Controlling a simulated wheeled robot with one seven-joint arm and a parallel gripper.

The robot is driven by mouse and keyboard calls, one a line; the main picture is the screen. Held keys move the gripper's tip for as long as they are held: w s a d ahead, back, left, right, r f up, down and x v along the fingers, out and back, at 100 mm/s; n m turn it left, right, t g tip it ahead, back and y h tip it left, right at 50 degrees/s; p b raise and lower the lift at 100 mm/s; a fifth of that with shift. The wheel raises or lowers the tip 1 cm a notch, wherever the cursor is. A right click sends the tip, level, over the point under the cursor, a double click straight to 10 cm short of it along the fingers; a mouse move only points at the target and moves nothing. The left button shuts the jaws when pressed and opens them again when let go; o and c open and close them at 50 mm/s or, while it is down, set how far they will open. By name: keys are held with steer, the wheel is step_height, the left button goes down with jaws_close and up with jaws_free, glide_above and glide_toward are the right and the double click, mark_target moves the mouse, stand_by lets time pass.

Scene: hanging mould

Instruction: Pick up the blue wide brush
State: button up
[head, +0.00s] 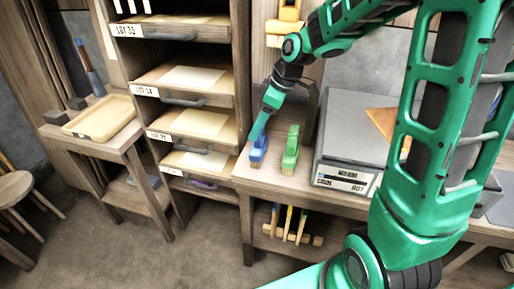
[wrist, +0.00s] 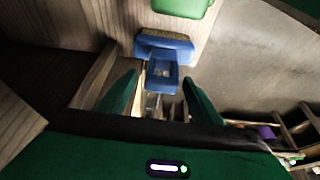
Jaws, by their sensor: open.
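The blue wide brush (head: 258,152) stands on the wooden bench near its left front edge. In the wrist view the blue brush (wrist: 163,48) is straight ahead, its pale bristle band showing and its looped handle end toward me. My gripper (wrist: 160,80) is open, one green finger on each side of the handle end in the picture. I cannot tell whether the handle is between the fingertips or just beyond them. In the head view my gripper (head: 263,128) is right above the brush and partly hides it.
A green brush (head: 291,150) stands close to the right of the blue one. A grey box with a display (head: 345,180) is further right. A rack of labelled drawers (head: 190,125) is to the left. Several brushes (head: 290,225) are on the lower shelf.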

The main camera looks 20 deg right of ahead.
jaws_close()
steer(key=shift+r, duration=0.1)
steer(key=shift+r, duration=0.5)
steer(key=r, duration=0.3)
steer(key=shift+s+a+r, duration=0.15)
steer(key=shift+a+r, duration=0.1)
steer(key=shift+a, duration=0.1)
steer(key=s+a+r, duration=0.5)
steer(key=a+r, duration=0.1)
steer(key=a, duration=0.3)
steer(key=shift+s+a+r, duration=0.2)
steer(key=shift+s, duration=0.05)
steer(key=c, duration=1)
jaws_free()
